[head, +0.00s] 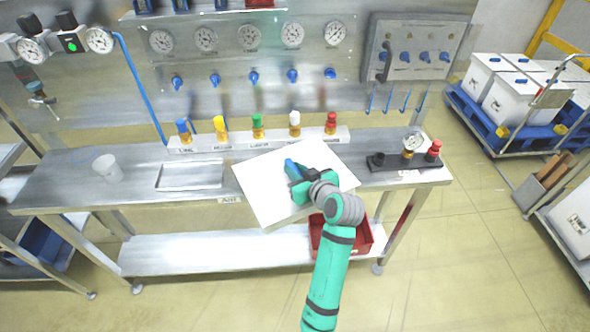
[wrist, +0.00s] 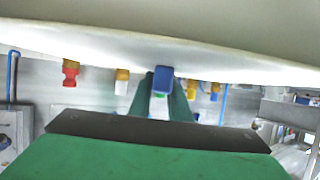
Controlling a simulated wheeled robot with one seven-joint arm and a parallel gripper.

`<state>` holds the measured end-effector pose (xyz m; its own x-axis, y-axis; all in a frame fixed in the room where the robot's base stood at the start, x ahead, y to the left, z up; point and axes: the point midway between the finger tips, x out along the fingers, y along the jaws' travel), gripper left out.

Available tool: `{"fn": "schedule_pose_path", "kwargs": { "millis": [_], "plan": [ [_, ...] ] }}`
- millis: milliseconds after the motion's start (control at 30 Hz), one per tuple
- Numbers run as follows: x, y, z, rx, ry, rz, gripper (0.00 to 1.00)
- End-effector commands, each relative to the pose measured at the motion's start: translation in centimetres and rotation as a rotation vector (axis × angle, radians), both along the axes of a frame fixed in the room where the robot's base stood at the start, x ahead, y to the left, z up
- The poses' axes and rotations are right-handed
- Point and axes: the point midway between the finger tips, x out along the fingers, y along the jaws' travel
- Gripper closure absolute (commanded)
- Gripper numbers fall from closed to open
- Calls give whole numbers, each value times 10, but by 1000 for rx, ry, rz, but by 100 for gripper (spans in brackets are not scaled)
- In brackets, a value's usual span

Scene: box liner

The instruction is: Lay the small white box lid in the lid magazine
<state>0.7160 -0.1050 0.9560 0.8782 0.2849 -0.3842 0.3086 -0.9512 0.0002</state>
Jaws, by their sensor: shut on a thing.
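A white flat lid (head: 262,190) is held tilted over the right half of the metal bench, its near corner reaching past the front edge. My gripper (head: 293,170) is shut on the blue handle on the lid. In the wrist view, the green fingers (wrist: 161,92) are on both sides of the blue handle (wrist: 163,78), and the white lid (wrist: 90,52) spans the top. I cannot make out for certain which thing is the lid magazine. A shallow rectangular frame (head: 190,188) lies on the bench left of the lid, empty.
A row of coloured-cap valves (head: 258,127) stands behind the lid. A black fixture with a gauge (head: 405,160) is to the right, a white cup (head: 108,168) far left. A red bin (head: 362,236) sits on the lower shelf. White boxes (head: 512,99) stand on a cart at right.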

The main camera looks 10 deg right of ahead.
Motion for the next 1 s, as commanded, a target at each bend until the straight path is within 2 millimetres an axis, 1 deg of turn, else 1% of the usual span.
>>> {"fn": "schedule_pose_path", "kwargs": {
  "millis": [200,333,367,400,433,667,800,867,1000],
  "plan": [
    [0,0,1,-1,-2,-1,100],
    [0,0,-2,0,-2,-1,100],
    [0,0,-2,0,-2,-1,76],
    [0,0,-2,0,-2,-1,66],
    [0,0,-2,0,-2,-1,64],
    [0,0,-2,1,-2,0,64],
    [-1,-1,2,0,-2,-1,64],
    [-7,-3,4,0,-2,-2,64],
    [-27,-10,13,0,-3,-3,64]
  ]
}}
